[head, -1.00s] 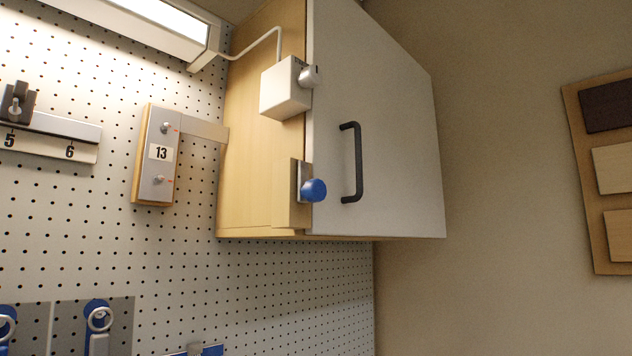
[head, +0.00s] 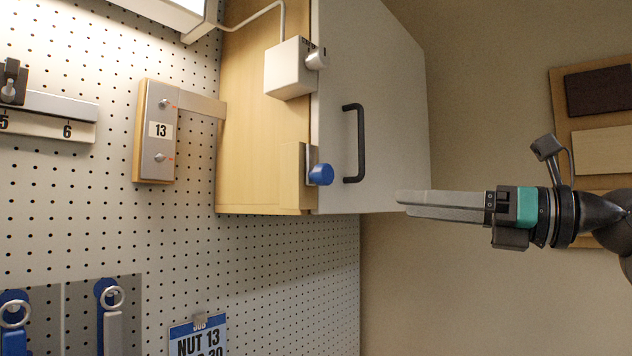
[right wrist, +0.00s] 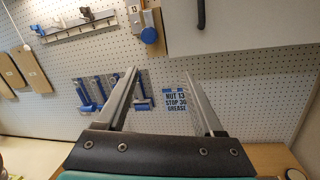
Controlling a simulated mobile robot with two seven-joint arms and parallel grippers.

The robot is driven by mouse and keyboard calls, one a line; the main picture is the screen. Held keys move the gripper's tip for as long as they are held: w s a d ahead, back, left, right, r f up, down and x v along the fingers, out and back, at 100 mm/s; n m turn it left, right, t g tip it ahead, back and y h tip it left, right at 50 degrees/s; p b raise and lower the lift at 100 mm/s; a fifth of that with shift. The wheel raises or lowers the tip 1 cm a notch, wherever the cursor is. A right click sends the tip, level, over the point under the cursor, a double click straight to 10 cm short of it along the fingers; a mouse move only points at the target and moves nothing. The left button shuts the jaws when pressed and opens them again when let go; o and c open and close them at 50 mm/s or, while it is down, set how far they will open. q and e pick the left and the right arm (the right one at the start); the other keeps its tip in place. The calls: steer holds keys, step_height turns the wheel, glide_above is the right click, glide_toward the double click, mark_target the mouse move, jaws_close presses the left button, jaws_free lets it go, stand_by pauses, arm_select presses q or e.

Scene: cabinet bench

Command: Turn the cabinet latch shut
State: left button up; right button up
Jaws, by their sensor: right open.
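The cabinet (head: 385,110) has a light grey door and a wooden side, and hangs on the pegboard. Its latch has a blue knob (head: 321,174) on a metal plate at the door's lower left edge. The knob also shows in the right wrist view (right wrist: 149,36), above the fingers. A black bar handle (head: 355,144) is on the door. My right gripper (head: 398,200) points left, to the right of the knob and near the door's lower edge, apart from the knob. In the right wrist view its fingers (right wrist: 160,72) are spread with nothing between them. My left gripper is out of view.
A white box with a round metal knob (head: 290,68) sits above the latch. A switch plate marked 13 (head: 155,132) is on the pegboard to the left. Tools (head: 110,310) hang lower left.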

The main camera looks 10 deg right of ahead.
mark_target(329, 173)
steer(key=s+r+n+t+h, duration=0.2)
steer(key=s+r+n+h, duration=0.1)
steer(key=s+r, duration=0.25)
steer(key=p+x, duration=0.1)
steer(key=x, duration=0.3)
steer(key=f+p+x, duration=0.1)
steer(key=p+x, duration=0.1)
steer(key=x, duration=0.3)
steer(key=p+x, duration=0.2)
steer(key=x, duration=0.3)
steer(key=shift+s+a+f, duration=0.2)
steer(key=shift+s+a, duration=0.1)
steer(key=shift+a, duration=0.1)
steer(key=shift+w+a+f, duration=0.1)
steer(key=shift+w+a, duration=0.2)
steer(key=shift+w, duration=0.1)
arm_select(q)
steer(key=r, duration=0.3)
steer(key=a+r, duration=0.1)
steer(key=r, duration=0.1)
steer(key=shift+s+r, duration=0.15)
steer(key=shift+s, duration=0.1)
arm_select(e)
jaws_close()
